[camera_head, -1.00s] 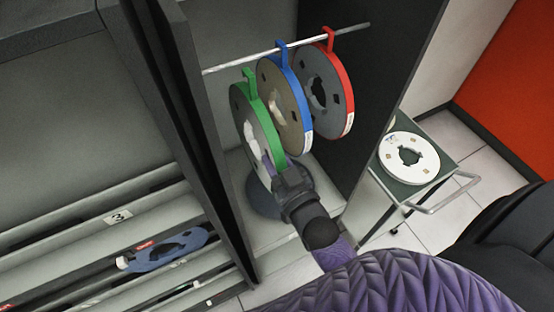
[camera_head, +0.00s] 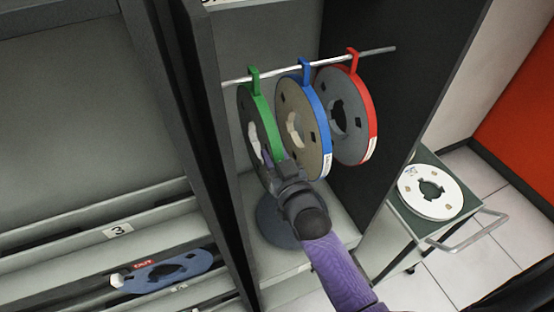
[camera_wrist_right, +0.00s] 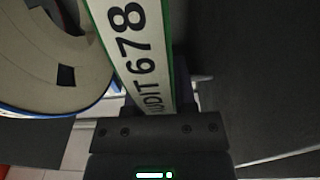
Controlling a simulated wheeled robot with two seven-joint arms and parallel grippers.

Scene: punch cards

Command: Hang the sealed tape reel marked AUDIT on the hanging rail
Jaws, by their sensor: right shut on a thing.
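The green-rimmed reel (camera_head: 262,112) has AUDIT 678 on its edge label (camera_wrist_right: 146,62) in the right wrist view. It is upright, left of the other reels. Its green hook (camera_head: 254,78) reaches the hanging rail (camera_head: 236,81), its top slightly above the bar; I cannot tell if the rail bears the weight. My right gripper (camera_head: 279,166) is shut on the reel's lower edge. A blue-rimmed reel (camera_head: 321,112) and a red-rimmed reel (camera_head: 372,118) hang to the right on the same rail. My left gripper is out of view.
A dark cabinet side panel (camera_head: 205,130) stands close left of the green reel. A dark round reel (camera_head: 274,222) lies on the cabinet floor below. A cart (camera_head: 440,238) with a white reel (camera_head: 431,191) stands at right. Shelf racks hold a blue reel (camera_head: 196,262) at lower left.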

